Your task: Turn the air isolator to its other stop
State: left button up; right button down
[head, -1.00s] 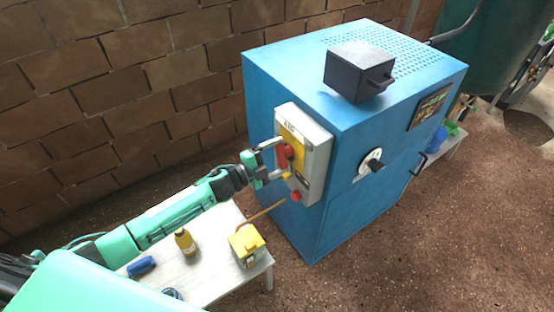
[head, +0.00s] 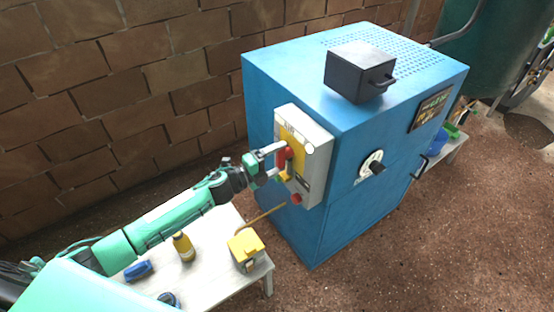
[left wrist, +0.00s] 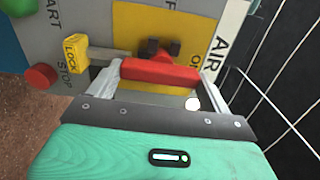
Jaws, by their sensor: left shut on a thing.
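The air isolator has a red handle (head: 284,161) on a yellow plate (head: 289,139), fixed to a grey box (head: 318,145) on the left face of the blue cabinet. In the left wrist view the red handle (left wrist: 160,74) lies across the picture between my two fingers, over the yellow plate with "ON" partly hidden. My left gripper (head: 276,160) is shut on the handle, one finger at each end. A yellow tab marked LOCK (left wrist: 75,51) sits beside the left finger. The handle's exact angle is hard to tell. My right gripper is out of view.
A red stop button (head: 296,198) sits low on the box. The blue cabinet (head: 340,215) carries a black box (head: 358,75) and a dial (head: 371,163). A low table (head: 215,275) below holds a bottle (head: 183,246) and a yellow-lidded box (head: 246,248).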

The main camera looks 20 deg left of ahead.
pick_arm(q)
jog(key=shift+f, duration=0.1)
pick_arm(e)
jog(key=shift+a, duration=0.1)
pick_arm(q)
jog(key=o, duration=0.8)
jog(key=shift+o, duration=0.5)
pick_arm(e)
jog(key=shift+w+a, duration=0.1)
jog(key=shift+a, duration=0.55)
pick_arm(q)
jog(key=shift+s+a, duration=0.4)
jog(key=shift+s, duration=0.1)
jog(key=b+v, duration=0.2)
jog(key=v, duration=1)
jog(key=shift+s+a+b, duration=0.25)
jog(key=shift+b, duration=0.15)
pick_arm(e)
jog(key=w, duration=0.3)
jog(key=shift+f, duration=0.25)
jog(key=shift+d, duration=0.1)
